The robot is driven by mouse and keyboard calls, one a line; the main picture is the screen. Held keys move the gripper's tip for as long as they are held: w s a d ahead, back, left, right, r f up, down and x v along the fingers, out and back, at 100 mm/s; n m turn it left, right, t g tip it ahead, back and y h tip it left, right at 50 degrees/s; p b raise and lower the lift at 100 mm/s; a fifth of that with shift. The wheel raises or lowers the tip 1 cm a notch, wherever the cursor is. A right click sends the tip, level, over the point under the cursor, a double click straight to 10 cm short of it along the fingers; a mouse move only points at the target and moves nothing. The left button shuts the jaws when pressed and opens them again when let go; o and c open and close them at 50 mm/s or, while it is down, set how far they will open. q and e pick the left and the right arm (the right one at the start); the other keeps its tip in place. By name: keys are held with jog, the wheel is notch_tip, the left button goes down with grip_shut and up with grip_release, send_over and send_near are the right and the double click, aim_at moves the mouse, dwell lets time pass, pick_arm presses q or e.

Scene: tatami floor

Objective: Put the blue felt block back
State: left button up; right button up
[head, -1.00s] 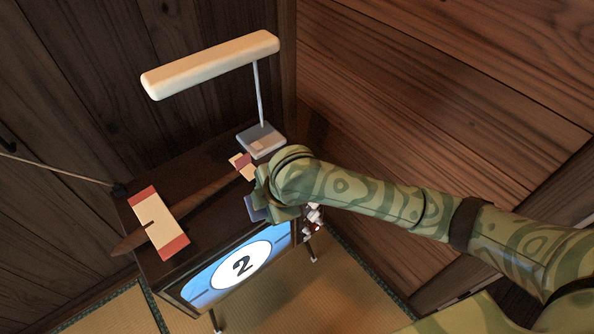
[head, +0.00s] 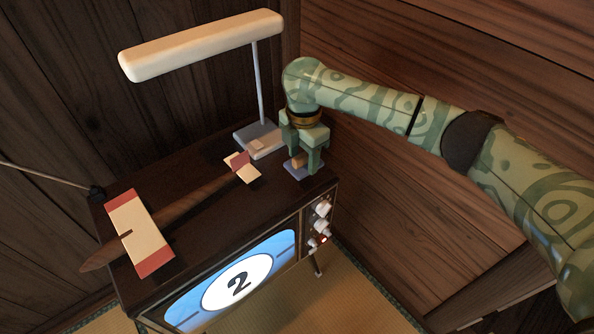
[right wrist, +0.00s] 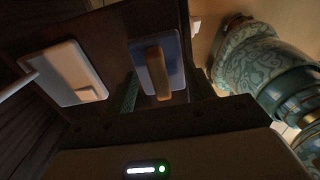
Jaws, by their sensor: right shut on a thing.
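The blue felt block (head: 292,170) is a flat blue pad with a tan wooden handle. It is at the right end of the dark television top (head: 200,232), lying flat. I cannot tell whether it touches the top or hovers just above it. My right gripper (head: 304,161) points down and is shut on the block's handle. In the right wrist view the blue block (right wrist: 173,52) shows in the middle with its handle upright in the picture. My left gripper is not in view.
A lamp with a grey base (head: 247,136) and long cream shade (head: 200,46) stands behind, left of my right gripper. A long brown wooden piece (head: 190,204) with cream-and-red pieces (head: 140,232) lies across the top. Knobs (head: 322,209) are on the television front. A wooden wall (head: 420,60) is close on the right.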

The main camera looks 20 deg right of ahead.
aim_at(300, 164)
jog(key=shift+w+f+b, duration=0.3)
jog(key=shift+w+f, duration=0.2)
jog(key=shift+f, duration=0.1)
jog(key=f+b, duration=0.3)
jog(key=f, duration=0.1)
jog(key=shift+w, duration=0.3)
jog(key=shift+f, duration=0.1)
jog(key=shift+c, duration=0.3)
jog(key=shift+r, duration=0.3)
jog(key=o, duration=1)
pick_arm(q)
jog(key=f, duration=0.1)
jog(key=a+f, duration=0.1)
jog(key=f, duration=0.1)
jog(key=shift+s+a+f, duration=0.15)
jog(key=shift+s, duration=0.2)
